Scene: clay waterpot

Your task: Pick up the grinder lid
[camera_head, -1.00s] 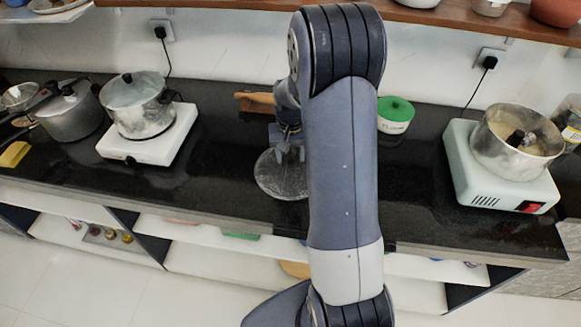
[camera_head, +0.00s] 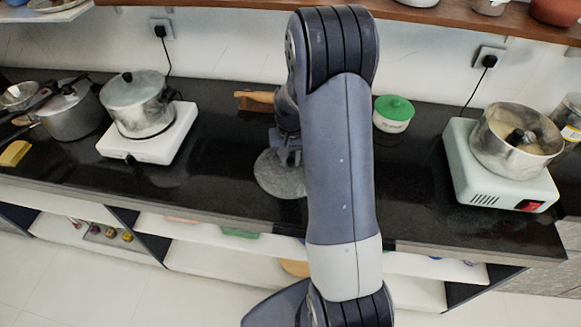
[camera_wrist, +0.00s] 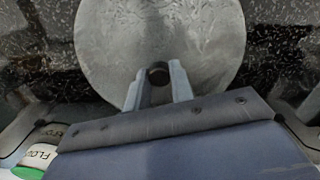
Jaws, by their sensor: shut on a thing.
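The grinder lid (camera_head: 272,180) is a round grey metal disc above or on the dark counter, left of my arm. In the wrist view the lid (camera_wrist: 160,30) fills the top middle, with a small dark knob (camera_wrist: 158,73) at its lower part. My gripper (camera_wrist: 159,80) has its two fingers on either side of this knob and is shut on it. In the head view my gripper (camera_head: 288,152) is over the lid, and my arm hides part of it. I cannot tell whether the lid touches the counter.
The grinder (camera_head: 502,190) with a steel bowl (camera_head: 490,148) stands at the right. A green-lidded flour jar (camera_head: 392,124) is right of my arm. A wooden-handled thing (camera_head: 255,97) lies behind the gripper. A covered pot (camera_head: 140,110) stands on a white hotplate (camera_head: 160,148) at the left.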

